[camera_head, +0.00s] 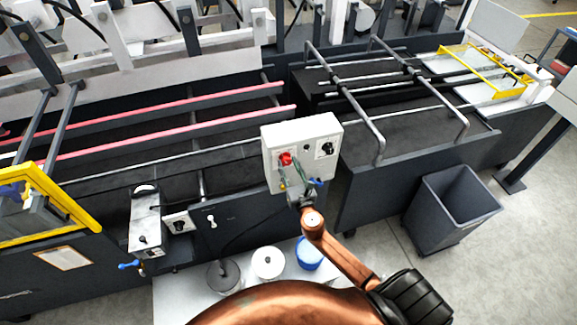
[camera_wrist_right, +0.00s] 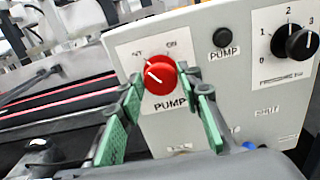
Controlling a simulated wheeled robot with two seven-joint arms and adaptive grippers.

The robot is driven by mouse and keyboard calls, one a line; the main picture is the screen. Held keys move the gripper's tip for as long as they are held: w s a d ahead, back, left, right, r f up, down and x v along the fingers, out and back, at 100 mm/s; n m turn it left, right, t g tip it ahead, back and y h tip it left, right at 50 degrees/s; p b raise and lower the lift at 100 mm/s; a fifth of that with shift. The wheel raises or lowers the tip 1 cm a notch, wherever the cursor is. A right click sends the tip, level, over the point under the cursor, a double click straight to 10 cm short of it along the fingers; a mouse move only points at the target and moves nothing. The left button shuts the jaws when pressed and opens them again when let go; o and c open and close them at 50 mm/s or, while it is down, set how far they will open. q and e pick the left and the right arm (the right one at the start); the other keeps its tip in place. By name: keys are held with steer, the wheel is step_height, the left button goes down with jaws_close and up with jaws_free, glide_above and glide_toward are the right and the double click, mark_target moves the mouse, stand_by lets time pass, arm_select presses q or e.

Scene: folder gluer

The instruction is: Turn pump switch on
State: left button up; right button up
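The pump switch is a red round knob (camera_head: 285,158) on a white control box. In the right wrist view the red knob (camera_wrist_right: 160,77) has a white pointer line tilted toward upper left, with a "PUMP" label below and a word reading "ON" at its upper right. My right gripper (camera_head: 293,185) is at the front of the box, just below the knob. In the right wrist view its green-padded fingers (camera_wrist_right: 163,100) are apart, one on each side of the knob; whether they touch it I cannot tell. My left gripper is not in view.
The white control box (camera_head: 322,133) also carries a black button (camera_wrist_right: 222,37) and a black numbered dial (camera_wrist_right: 297,43). White and blue lidded containers (camera_head: 268,262) stand below. A grey bin (camera_head: 452,208) is at the right. Machine rails (camera_head: 190,103) run behind.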

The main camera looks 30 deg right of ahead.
steer(key=c, duration=0.7)
steer(key=shift+o, duration=0.2)
steer(key=m+b, duration=0.2)
steer(key=m, duration=0.2)
steer(key=shift+f+m, duration=0.15)
steer(key=shift+m, duration=0.15)
steer(key=m+b, duration=0.1)
steer(key=m, duration=0.3)
steer(key=shift+d+m+b, duration=0.15)
steer(key=shift+m+b, duration=0.15)
steer(key=shift+b, duration=0.1)
steer(key=shift+m+b, duration=0.45)
steer(key=shift+m, duration=1.85)
